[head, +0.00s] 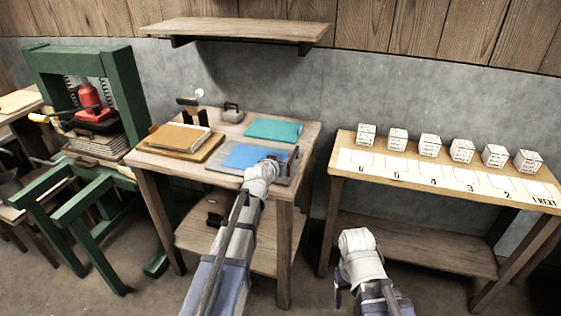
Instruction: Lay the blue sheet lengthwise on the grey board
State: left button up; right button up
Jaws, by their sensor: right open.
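The blue sheet (242,157) lies over the grey board (222,167) on the wooden table. Its long side appears to run left to right, with grey board showing at the left and front edges. My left gripper (277,160) is at the right end of the sheet, over the board. Its fingers are mostly hidden behind my wrist, so I cannot tell if they grip or touch the sheet. My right gripper (356,238) is open, low in front of the right-hand table, away from the sheet.
A teal sheet (274,129) lies behind the board. A tan stack (178,137) sits at the table's left. A green press (82,95) stands further left. The right-hand table (345,176) carries several white printed blocks (430,145) and a numbered strip. A wooden shelf (237,29) hangs above.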

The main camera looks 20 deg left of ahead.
pick_arm(q)
jog(key=p+v, duration=0.4)
jog(key=v, duration=0.8)
jog(key=s+d+f+m+g+h, duration=0.1)
jog(key=s+d+f+g, duration=0.35)
jog(key=d, duration=0.25)
jog(key=s+d+f+m+g+h, duration=0.1)
jog(key=s+d+f+m+g, duration=0.15)
jog(key=s+d+f, duration=0.35)
jog(key=s+d+f+g+y, duration=0.1)
jog(key=s+d+g+y, duration=0.1)
jog(key=s, duration=0.5)
jog(key=s+d+f+g+y, duration=0.1)
jog(key=s+d+f+g, duration=0.1)
jog(key=s+g, duration=0.3)
jog(key=s, duration=0.2)
jog(key=shift+s+y, duration=0.3)
jog(key=shift+y, duration=0.1)
